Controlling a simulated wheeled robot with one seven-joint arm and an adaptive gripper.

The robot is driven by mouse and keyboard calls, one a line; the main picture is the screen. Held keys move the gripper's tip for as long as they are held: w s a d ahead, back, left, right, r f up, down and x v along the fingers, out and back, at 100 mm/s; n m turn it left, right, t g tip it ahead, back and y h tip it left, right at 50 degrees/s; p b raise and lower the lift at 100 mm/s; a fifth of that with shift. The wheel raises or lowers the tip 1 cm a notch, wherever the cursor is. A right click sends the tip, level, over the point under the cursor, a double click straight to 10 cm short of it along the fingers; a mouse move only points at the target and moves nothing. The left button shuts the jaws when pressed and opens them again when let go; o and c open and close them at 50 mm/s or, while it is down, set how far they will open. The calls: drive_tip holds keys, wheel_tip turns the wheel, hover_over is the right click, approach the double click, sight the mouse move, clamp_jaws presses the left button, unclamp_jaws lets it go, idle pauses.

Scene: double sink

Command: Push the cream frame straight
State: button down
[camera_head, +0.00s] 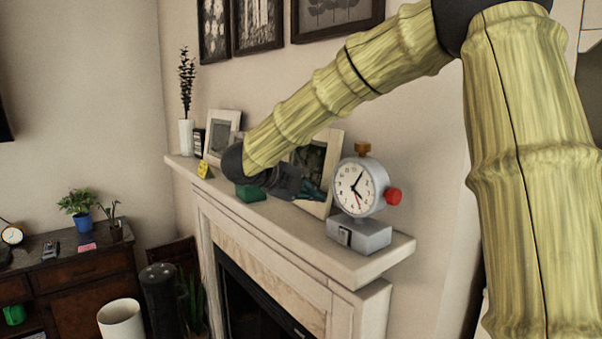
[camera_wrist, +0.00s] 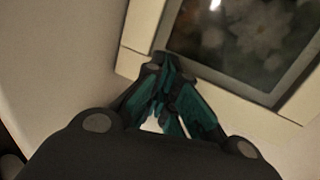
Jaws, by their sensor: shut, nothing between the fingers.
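The cream frame (camera_head: 335,165) stands on the mantel behind my gripper, left of the clock, and holds a dark picture. My arm hides its left part in the head view. In the wrist view its cream border (camera_wrist: 144,24) and a grey floral picture fill the upper right, tilted in the picture. My gripper (camera_head: 317,191) is shut and empty, in front of the lower part of the frame. In the wrist view the fingertips (camera_wrist: 160,68) overlap the frame's lower left corner. I cannot tell whether they touch it.
A silver clock (camera_head: 360,190) with a red knob stands close to the right on the mantel (camera_head: 330,258). A green block (camera_head: 250,193) lies beneath my wrist. Further left are a yellow block (camera_head: 203,170), a white frame (camera_head: 219,130) and a white vase (camera_head: 186,137).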

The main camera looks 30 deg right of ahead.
drive_tip(key=shift+d, duration=0.75)
drive_tip(key=shift+a, duration=0.1)
idle(0.3)
drive_tip(key=shift+s+a+r, duration=0.1)
drive_tip(key=shift+a+r, duration=0.05)
drive_tip(key=shift+a, duration=1)
drive_tip(key=shift+s+a+r, duration=0.1)
drive_tip(key=shift+a+r, duration=0.1)
drive_tip(key=shift+a, duration=0.95)
drive_tip(key=shift+s+a+r, duration=0.1)
drive_tip(key=shift+a+r, duration=0.05)
drive_tip(key=shift+a, duration=1)
